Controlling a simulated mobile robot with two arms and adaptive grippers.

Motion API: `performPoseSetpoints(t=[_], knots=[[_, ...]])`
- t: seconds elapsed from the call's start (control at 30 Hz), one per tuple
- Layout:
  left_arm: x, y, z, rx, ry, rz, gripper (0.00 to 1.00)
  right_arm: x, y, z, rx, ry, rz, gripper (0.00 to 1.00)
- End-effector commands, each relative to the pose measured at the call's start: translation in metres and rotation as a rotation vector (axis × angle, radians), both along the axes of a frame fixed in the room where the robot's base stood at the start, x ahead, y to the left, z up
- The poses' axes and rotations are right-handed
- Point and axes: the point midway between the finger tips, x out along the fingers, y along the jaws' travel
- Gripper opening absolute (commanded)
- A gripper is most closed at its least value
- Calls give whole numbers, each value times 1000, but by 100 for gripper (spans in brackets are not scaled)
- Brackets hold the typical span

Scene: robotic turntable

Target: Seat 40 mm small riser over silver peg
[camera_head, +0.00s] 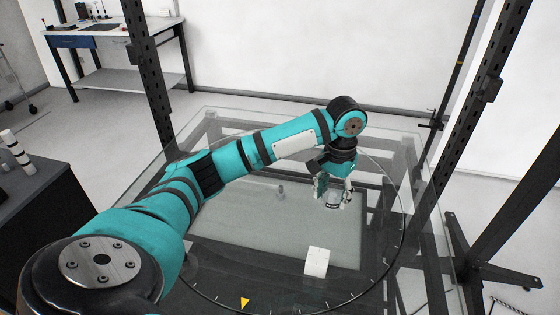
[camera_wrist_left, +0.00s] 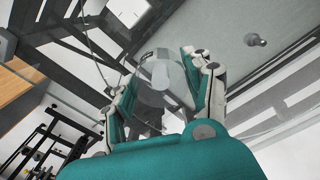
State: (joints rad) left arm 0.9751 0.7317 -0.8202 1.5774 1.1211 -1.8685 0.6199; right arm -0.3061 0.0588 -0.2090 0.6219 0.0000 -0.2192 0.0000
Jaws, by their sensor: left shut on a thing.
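My left gripper (camera_head: 333,193) hangs pointing down above the glass turntable, shut on a small pale grey round piece that looks like the riser. In the left wrist view the riser (camera_wrist_left: 160,75) shows between the two fingers of the gripper (camera_wrist_left: 165,90). The silver peg (camera_head: 280,192) stands upright on the turntable, to the left of the gripper and apart from it. The peg also shows in the left wrist view (camera_wrist_left: 256,40) at the upper right, outside the fingers. The riser's hole is not clear. My right gripper is not in view.
A white block (camera_head: 316,262) with small dark marks sits on the glass nearer to me. A yellow triangle marker (camera_head: 245,303) lies at the turntable's near edge. Dark metal uprights (camera_head: 148,80) stand around the glass. The glass around the peg is clear.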

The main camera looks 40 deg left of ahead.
Motion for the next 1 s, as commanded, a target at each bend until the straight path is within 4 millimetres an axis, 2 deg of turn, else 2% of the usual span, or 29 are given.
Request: performPoseSetpoints(t=[0.1, 0.3, 0.43, 0.6, 0.7, 0.8, 1.0], knots=[[29, 33, -2, -2, 2, 4, 16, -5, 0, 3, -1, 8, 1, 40], [62, 97, -14, -1, 2, -7, 16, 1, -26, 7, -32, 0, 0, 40], [72, 141, -26, -3, 3, -24, 16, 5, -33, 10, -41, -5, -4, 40], [71, 193, -46, -2, 3, -53, 16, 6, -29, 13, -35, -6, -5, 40], [66, 214, -56, -1, 2, -74, 16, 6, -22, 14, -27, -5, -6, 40], [61, 225, -63, -1, 1, -88, 16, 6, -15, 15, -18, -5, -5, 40], [59, 232, -67, 0, 0, -97, 16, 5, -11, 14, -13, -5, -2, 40]])
